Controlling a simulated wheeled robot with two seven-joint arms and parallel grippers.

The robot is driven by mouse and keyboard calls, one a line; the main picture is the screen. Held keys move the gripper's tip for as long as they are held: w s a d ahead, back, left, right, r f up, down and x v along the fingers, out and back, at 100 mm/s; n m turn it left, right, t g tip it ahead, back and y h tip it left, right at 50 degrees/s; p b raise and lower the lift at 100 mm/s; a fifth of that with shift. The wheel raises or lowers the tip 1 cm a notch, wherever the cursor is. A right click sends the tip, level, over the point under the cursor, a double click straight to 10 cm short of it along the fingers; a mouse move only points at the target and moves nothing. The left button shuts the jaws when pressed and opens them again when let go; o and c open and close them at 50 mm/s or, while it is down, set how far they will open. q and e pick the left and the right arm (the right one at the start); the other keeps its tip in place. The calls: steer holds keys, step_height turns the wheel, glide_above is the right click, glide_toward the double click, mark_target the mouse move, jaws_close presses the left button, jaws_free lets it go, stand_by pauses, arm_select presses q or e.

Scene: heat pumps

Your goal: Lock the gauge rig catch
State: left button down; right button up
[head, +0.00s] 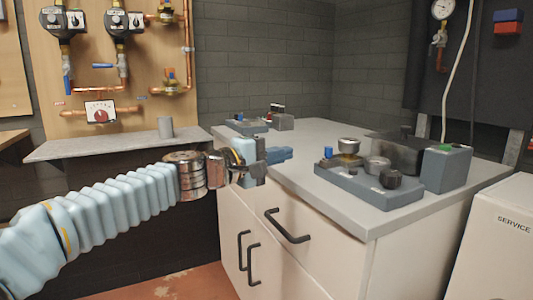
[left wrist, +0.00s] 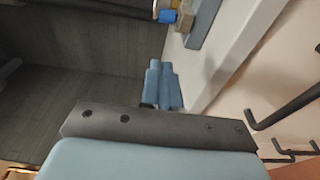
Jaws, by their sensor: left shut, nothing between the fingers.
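My left gripper (head: 279,155) is shut and empty, with its blue fingers in front of the counter's left side. In the left wrist view its two fingers (left wrist: 164,86) lie together. A blue-grey rig (head: 372,190) with a blue knob, a brass fitting and round dark knobs sits on the front of the counter, right of the gripper and apart from it. A smaller blue-grey unit (head: 247,126) stands at the counter's back left. I cannot tell which part is the gauge rig's catch. My right gripper is not in view.
The counter (head: 318,137) has bare top between the two units, and black handles (head: 287,228) stick out from its front. A grey box (head: 446,167) with a green button stands at right.

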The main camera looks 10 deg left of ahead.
arm_select(q)
steer(key=x, duration=0.3)
steer(key=shift+w+d+p, duration=0.25)
steer(key=shift+d+p, duration=0.05)
steer(key=shift+p, duration=0.1)
steer(key=shift+s+d, duration=0.15)
steer(key=shift+d, duration=1.7)
